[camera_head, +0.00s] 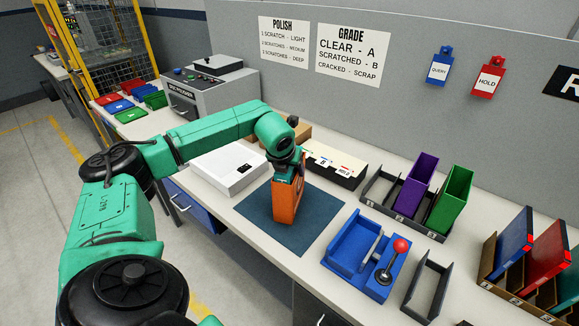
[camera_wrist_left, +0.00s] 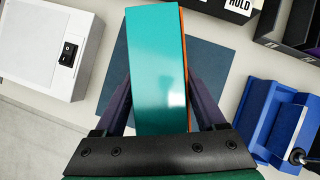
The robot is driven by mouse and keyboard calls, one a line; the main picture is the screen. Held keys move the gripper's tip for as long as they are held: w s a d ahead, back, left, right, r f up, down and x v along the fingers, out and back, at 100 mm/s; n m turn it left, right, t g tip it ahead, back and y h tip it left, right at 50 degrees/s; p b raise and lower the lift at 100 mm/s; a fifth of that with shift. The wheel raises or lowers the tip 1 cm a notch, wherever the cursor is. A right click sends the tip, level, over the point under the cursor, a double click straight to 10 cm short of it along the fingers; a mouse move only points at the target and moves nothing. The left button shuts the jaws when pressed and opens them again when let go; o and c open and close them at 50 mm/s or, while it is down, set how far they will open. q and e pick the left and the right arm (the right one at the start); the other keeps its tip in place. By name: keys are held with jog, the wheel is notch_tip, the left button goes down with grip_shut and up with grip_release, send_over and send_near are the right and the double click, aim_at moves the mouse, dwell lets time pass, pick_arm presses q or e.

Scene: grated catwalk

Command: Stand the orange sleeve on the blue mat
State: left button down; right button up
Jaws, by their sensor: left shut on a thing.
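The orange sleeve (camera_head: 286,206) is upright over the blue mat (camera_head: 257,211) in the head view. Its lower end is at or just above the mat; I cannot tell whether it touches. My left gripper (camera_head: 289,178) is shut on the sleeve from above. In the left wrist view the sleeve (camera_wrist_left: 187,60) shows a thin orange edge beside a glossy teal face, between the fingers of my left gripper (camera_wrist_left: 160,98). The mat (camera_wrist_left: 215,72) shows on both sides of it. My right gripper is not in view.
A white box with a switch (camera_head: 229,170) lies left of the mat. A blue fixture with a red-knobbed lever (camera_head: 366,255) stands to the right. Behind are a black-and-white box (camera_head: 335,164) and a rack (camera_head: 379,186) with purple (camera_head: 416,180) and green (camera_head: 452,196) sleeves.

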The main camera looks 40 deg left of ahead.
pick_arm(q)
jog(key=shift+c, duration=1.9)
grip_release()
jog(key=shift+f, duration=0.15)
jog(key=o, duration=0.4)
jog(key=b+v, duration=0.3)
jog(key=v, duration=0.9)
jog(key=shift+s+r, duration=0.1)
jog(key=shift+r, duration=0.15)
